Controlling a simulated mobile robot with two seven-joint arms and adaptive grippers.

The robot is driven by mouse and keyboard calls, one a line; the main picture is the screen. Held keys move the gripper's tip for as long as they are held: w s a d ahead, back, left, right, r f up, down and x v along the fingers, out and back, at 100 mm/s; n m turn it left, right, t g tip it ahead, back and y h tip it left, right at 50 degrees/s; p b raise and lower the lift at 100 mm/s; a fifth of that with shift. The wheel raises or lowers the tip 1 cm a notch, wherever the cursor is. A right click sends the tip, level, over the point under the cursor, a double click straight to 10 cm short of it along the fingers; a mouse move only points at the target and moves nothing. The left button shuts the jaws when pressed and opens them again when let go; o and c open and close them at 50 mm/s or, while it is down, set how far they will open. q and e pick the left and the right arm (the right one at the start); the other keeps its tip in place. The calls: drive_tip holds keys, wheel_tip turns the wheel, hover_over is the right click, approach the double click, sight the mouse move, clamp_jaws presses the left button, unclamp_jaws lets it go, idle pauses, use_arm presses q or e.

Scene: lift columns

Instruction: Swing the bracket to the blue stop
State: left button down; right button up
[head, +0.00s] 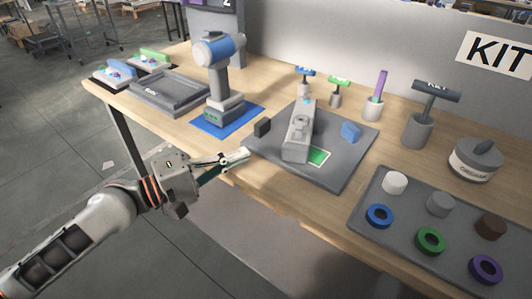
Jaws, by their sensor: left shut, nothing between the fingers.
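The bracket (297,138) is a long grey bar on a dark grey base plate (344,172). It runs from the back of the plate towards its front edge. The blue stop (350,131) is a small blue block on the plate, right of the bracket and apart from it. A dark block (262,127) stands on the left of the bracket. My left gripper (243,154) is shut and empty, at the plate's front left, left of the bracket's front end. My right gripper is out of view.
A blue-grey power tool (219,75) stands on a blue mat (240,117) at the left. Several upright tools in holders (416,132) stand behind the plate. A tray (371,236) with pegs and rings lies at the right.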

use_arm(q)
drive_tip(key=x, duration=0.3)
drive_tip(key=shift+d+r, duration=0.1)
drive_tip(key=shift+r, duration=0.05)
drive_tip(key=shift+s+d+p, duration=0.25)
drive_tip(key=shift+d+p, duration=0.25)
drive_tip(key=shift+d, duration=0.55)
drive_tip(key=shift+s+d, duration=0.2)
drive_tip(key=shift+d, duration=0.55)
